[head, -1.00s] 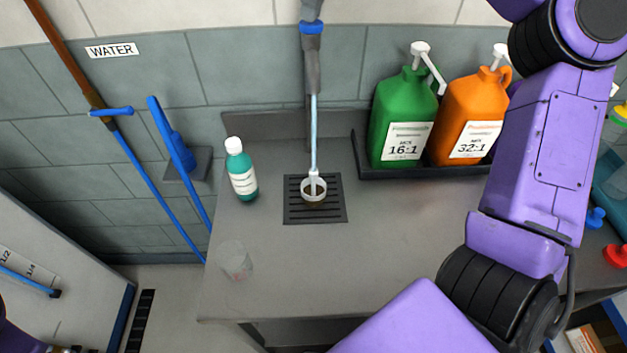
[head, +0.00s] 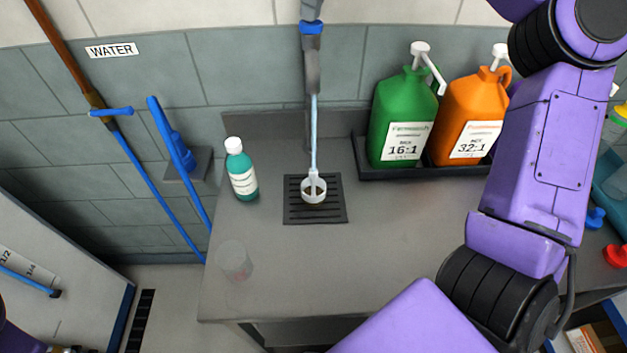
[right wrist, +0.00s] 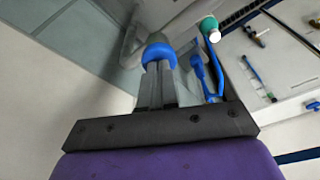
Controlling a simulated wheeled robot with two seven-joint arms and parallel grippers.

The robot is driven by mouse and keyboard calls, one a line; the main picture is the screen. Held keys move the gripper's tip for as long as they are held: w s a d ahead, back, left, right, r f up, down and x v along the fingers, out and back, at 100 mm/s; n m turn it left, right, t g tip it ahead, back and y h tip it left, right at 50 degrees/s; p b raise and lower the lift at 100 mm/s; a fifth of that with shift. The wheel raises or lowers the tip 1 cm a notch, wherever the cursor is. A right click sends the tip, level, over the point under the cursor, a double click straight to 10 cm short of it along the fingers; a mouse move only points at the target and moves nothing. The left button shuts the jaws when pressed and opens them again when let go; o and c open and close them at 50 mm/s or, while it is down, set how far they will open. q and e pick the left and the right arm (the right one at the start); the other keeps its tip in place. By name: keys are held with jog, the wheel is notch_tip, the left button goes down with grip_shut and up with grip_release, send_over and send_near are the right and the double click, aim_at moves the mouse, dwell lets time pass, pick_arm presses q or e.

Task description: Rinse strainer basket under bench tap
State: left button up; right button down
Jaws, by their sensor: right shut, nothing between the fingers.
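The small white strainer basket (head: 314,196) sits on the dark slotted drain (head: 335,214) in the bench, under the tap (head: 312,72). A pale blue stream (head: 314,130) runs from the tap down into the basket. Some brown shows inside the basket. In the right wrist view my right gripper (right wrist: 158,75) is shut and empty, its fingers close to the tap's blue collar (right wrist: 160,48); I cannot tell whether they touch. In the head view my right arm runs up the right side and the gripper is not clear. My left gripper is out of view.
A teal bottle (head: 243,180) stands left of the drain, and a clear cup (head: 236,262) near the bench's front left. Green (head: 399,115) and orange (head: 467,115) pump jugs stand in a dark tray at the back right.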

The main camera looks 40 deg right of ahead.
dwell(0.5)
notch_tip(320, 180, up, 7)
jog(key=p, duration=0.4)
jog(key=shift+p, duration=0.4)
